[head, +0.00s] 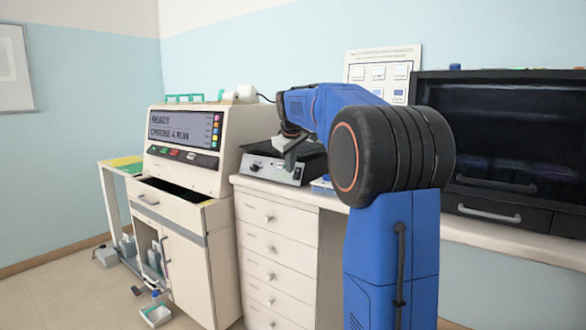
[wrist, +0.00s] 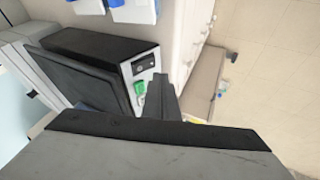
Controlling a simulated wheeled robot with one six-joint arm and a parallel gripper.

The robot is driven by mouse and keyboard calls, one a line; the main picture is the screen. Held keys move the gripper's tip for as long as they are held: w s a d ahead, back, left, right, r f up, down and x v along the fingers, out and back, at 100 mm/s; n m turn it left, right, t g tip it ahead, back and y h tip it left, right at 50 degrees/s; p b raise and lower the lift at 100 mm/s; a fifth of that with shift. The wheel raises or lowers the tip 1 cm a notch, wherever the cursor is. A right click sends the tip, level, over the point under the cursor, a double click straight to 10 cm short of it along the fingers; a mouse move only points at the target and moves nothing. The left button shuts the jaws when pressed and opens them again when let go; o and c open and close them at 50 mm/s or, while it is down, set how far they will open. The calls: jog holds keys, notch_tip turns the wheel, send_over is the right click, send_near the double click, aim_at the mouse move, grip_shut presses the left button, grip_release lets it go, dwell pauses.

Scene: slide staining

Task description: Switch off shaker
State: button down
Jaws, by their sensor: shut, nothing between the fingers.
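The shaker (head: 266,167) stands on the bench, a low box with a pale front panel and a dark top platform. In the wrist view the shaker (wrist: 105,48) shows its dark top and side, with a small dark control and a green part (wrist: 140,87) on the pale panel. My gripper (head: 287,160) is over the front of the shaker. In the wrist view my gripper (wrist: 163,92) is shut and empty, its fingers beside the green part. I cannot tell whether they touch the panel. The fingers hide part of the panel.
A staining machine (head: 186,150) with a lit screen stands left of the shaker, its drawer (head: 165,197) open. A dark-fronted cabinet (head: 500,140) stands at the right. White drawers (head: 275,240) are below the bench. Blue and white items (wrist: 130,8) lie near the shaker.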

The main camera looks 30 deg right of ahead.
jog(key=d+v, duration=0.1)
jog(key=v, duration=1)
jog(key=shift+w+r, duration=0.3)
jog(key=shift+w, duration=0.05)
